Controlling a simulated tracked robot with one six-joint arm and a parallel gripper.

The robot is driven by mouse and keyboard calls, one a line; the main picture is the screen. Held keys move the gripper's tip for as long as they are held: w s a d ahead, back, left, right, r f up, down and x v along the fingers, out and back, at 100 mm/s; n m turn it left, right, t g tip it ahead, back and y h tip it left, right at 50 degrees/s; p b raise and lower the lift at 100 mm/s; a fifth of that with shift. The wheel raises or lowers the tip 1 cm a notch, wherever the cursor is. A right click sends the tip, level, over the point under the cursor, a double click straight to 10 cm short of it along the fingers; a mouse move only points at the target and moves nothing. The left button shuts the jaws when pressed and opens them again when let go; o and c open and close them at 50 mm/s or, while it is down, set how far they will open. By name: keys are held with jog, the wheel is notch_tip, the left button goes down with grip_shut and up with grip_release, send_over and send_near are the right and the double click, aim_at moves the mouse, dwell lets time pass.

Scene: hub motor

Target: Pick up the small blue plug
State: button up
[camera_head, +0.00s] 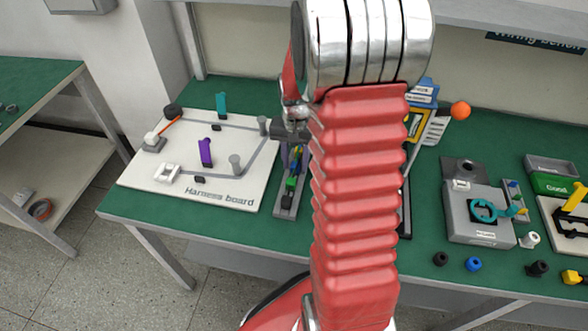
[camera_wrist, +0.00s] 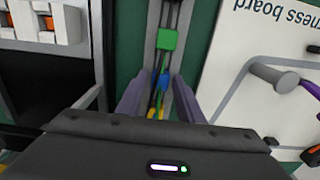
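In the wrist view a small blue plug (camera_wrist: 163,80) sits among coloured wires in a narrow grey channel (camera_wrist: 151,50), below a green block (camera_wrist: 167,40). My gripper (camera_wrist: 158,88) is open, with its two fingers on either side of the channel and the blue plug between them in the picture. I see no contact, and the height gap is hard to judge. In the head view my arm hides part of the channel, and the green block (camera_head: 291,184) shows in it. Another small blue round piece (camera_head: 474,264) stands near the table's front edge at right.
The white harness board (camera_head: 225,180) with posts and a purple clip (camera_head: 205,152) lies left of the channel. A grey fixture (camera_head: 478,225) stands at right, with black pieces (camera_head: 440,258) near the front edge. The green tabletop between board and left edge is narrow.

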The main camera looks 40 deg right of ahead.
aim_at(295, 164)
grip_shut()
jog(key=shift+r, duration=0.1)
notch_tip(295, 164, up, 10)
dwell(0.7)
dwell(0.4)
